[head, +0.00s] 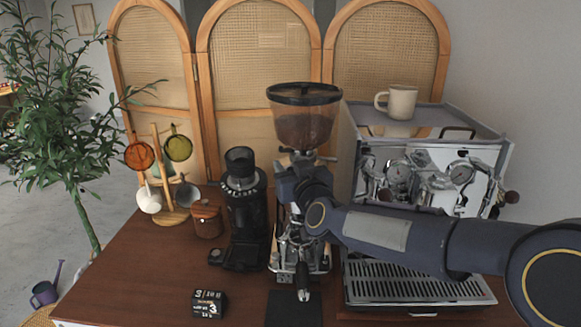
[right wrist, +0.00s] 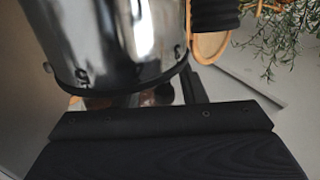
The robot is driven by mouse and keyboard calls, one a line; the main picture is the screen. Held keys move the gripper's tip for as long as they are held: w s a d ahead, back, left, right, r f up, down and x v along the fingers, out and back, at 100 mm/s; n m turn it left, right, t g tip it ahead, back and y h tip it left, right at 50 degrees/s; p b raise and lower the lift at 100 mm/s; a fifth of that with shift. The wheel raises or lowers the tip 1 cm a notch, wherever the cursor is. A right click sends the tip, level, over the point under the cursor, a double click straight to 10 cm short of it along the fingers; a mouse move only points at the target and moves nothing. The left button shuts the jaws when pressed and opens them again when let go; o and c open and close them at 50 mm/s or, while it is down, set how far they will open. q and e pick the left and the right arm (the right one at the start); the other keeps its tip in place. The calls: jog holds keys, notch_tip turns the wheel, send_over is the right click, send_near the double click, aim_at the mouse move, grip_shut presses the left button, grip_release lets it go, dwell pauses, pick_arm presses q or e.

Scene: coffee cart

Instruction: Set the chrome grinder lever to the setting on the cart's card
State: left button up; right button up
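The chrome grinder (head: 284,256) stands mid-cart under a brown bean hopper (head: 304,122). My right arm hides much of its middle. A short dark lever-like bar (head: 329,158) sticks out right below the hopper; I cannot tell if it is the setting lever. A small black card block (head: 208,303) with white print lies at the front left; a "3" is readable. My right gripper (head: 290,205) is at the grinder's front, its fingertips unclear. In the right wrist view, a chrome drum (right wrist: 115,45) with scale numbers is close, above a dark block. My left gripper is not in view.
A black grinder (head: 247,215) stands close at the left. An espresso machine (head: 425,165) with a cup (head: 397,102) on top is at the right, its drip tray (head: 415,290) in front. A cup stand (head: 160,175) and brown canister (head: 206,219) are at left.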

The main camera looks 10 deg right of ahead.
jog(key=s, duration=0.7)
jog(key=shift+s+d+b, duration=0.3)
jog(key=shift+s+d, duration=0.05)
jog(key=shift+d, duration=0.1)
jog(key=s+d+f+m+g, duration=0.1)
jog(key=s+f+g, duration=0.3)
jog(key=s, duration=0.6)
jog(key=s+d+f+m+g+y, duration=0.1)
jog(key=s+f+g, duration=0.3)
jog(key=s+f, duration=0.5)
jog(key=s+d+f+m+g+y, duration=0.1)
jog(key=s+d+f+g, duration=0.2)
jog(key=s+f, duration=0.3)
jog(key=s+g, duration=0.1)
jog(key=s, duration=0.4)
jog(key=shift+f, duration=0.2)
